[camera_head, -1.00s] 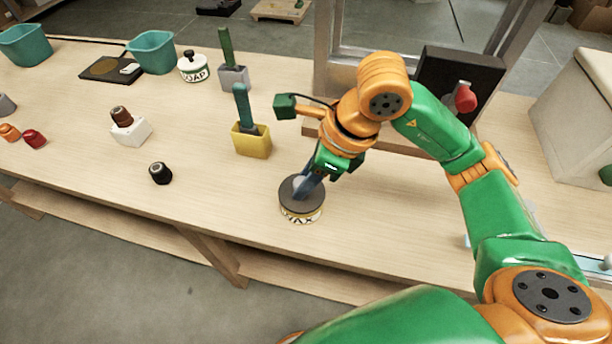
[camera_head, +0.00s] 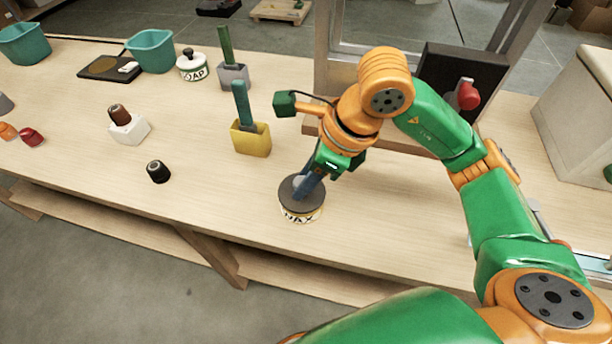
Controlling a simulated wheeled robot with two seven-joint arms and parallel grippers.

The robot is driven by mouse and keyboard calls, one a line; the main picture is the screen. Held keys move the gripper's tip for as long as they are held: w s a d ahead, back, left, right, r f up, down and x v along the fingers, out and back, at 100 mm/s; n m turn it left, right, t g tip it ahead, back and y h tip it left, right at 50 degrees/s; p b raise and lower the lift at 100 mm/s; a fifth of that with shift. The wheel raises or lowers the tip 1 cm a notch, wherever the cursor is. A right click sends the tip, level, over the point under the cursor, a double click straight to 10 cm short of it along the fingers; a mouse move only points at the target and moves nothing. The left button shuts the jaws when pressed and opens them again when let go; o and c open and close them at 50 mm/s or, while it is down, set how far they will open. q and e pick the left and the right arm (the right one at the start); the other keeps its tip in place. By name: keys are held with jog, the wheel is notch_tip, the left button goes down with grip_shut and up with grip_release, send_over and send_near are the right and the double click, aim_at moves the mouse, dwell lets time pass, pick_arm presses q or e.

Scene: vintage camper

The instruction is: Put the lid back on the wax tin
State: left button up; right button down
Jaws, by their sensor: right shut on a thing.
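The wax tin (camera_head: 301,217) stands upright near the front edge of the table, with WAX lettering on its pale side. The dark round lid (camera_head: 288,190) lies over the tin's top and looks roughly level; I cannot tell whether it is fully seated. My right gripper (camera_head: 304,188) reaches down from above and is shut on the lid's pale knob in the middle. The fingers hide part of the knob and the lid. My left gripper is not in view.
A yellow block holder (camera_head: 251,139) with a green handle stands behind the tin. A dark round piece (camera_head: 158,171) and a white block (camera_head: 130,129) lie to the left. A soap pot (camera_head: 192,67) stands further back.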

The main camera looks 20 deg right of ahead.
grip_release()
dwell(0.5)
jog(key=shift+r, duration=0.1)
notch_tip(320, 180, up, 7)
jog(key=p, duration=0.5)
jog(key=shift+c, duration=0.2)
grip_shut()
dwell(1.2)
